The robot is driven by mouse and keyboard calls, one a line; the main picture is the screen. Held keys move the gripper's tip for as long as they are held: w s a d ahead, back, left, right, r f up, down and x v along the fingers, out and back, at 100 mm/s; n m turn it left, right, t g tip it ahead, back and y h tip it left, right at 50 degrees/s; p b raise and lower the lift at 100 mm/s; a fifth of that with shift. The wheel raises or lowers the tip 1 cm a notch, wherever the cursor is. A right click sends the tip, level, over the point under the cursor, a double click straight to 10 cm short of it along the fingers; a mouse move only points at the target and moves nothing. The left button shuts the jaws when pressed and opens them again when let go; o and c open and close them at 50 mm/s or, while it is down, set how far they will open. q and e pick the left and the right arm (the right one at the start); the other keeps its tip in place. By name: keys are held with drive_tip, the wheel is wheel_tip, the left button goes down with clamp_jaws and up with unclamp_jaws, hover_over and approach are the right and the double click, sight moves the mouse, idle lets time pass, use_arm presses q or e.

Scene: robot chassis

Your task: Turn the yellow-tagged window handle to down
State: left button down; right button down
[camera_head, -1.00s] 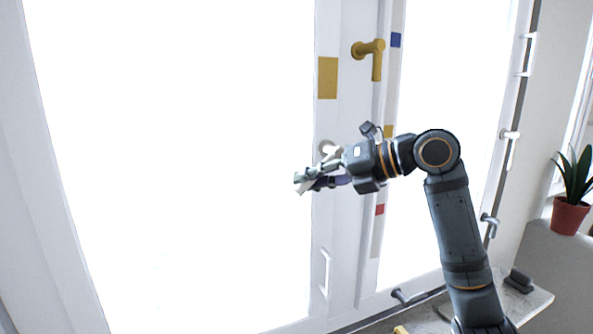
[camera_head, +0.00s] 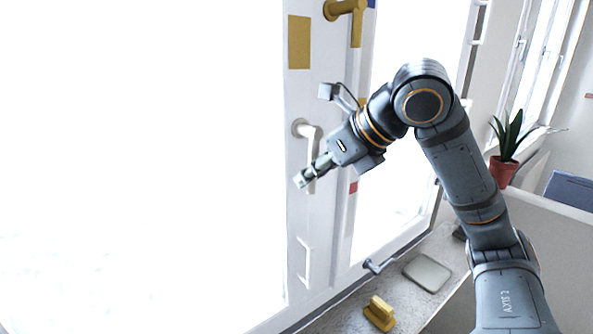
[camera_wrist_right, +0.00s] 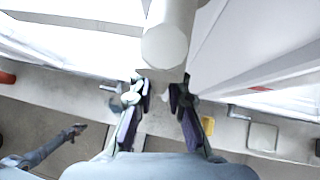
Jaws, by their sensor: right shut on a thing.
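The white window handle (camera_head: 313,145) sits on the window frame, level with a small yellow tag (camera_head: 362,102) that is partly hidden by my right arm. Its lever hangs about straight down from its round base. My right gripper (camera_head: 303,179) is at the lever's lower part and shut on it. In the right wrist view, the white handle (camera_wrist_right: 168,45) shows as a thick pale bar just beyond the two fingers (camera_wrist_right: 162,98). The far end of the lever is hard to make out. What looks like my left gripper (camera_wrist_right: 77,131) shows small at the left there; its jaws are unclear.
A gold handle (camera_head: 357,28) is above, pointing down, near a gold plate (camera_head: 299,42). A red tag (camera_head: 353,187) and a white lower handle (camera_head: 305,262) are below. A grey handle (camera_head: 378,267), yellow object (camera_head: 379,313) and grey tray (camera_head: 427,272) are by the sill.

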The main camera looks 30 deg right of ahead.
use_arm(q)
drive_tip(key=shift+w, duration=0.5)
use_arm(e)
drive_tip(key=shift+d+r+h, duration=0.1)
drive_tip(key=shift+d+h, duration=0.15)
drive_tip(key=shift+h, duration=0.05)
drive_tip(key=c, duration=1.3)
unclamp_jaws()
drive_tip(key=v, duration=0.7)
drive_tip(key=shift+s, duration=0.2)
